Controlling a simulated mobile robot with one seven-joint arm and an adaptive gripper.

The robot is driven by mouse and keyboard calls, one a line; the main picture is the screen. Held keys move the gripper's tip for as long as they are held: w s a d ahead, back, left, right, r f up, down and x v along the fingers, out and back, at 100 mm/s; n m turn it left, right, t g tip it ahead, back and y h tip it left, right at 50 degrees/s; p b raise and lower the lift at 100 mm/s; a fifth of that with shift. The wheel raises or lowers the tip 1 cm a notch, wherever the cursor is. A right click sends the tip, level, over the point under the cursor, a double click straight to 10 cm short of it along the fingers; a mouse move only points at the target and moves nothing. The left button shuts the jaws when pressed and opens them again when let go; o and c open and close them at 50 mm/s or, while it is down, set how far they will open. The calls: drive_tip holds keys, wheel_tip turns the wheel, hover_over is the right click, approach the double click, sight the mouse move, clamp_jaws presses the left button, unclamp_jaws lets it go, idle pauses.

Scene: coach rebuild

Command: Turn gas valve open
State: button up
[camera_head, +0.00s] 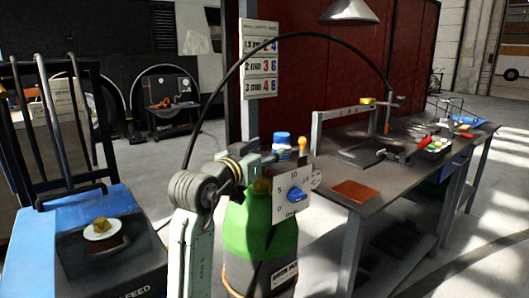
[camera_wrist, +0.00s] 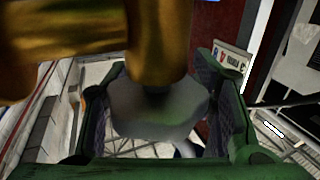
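A green-shouldered gas cylinder (camera_head: 258,232) stands upright in the middle of the head view. A white scale plate (camera_head: 308,178) marked 0, 5 and 10, with a blue knob (camera_head: 295,194), is at its top right. My gripper (camera_head: 268,160) is at the top of the cylinder, reaching in from the left. In the wrist view, a grey faceted knob (camera_wrist: 158,112) on a brass body (camera_wrist: 160,40) sits between the two spread green fingers of my gripper (camera_wrist: 160,125). I cannot tell whether the fingers touch it. The gripper hides this knob in the head view.
A metal workbench (camera_head: 385,180) with tools is to the right, an orange-brown plate (camera_head: 355,190) on its near corner. A blue machine (camera_head: 85,225) with a black rack stands at the left. A dark hose arches overhead. Clear floor lies at the far right.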

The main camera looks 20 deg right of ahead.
drive_tip(key=v, duration=1.2)
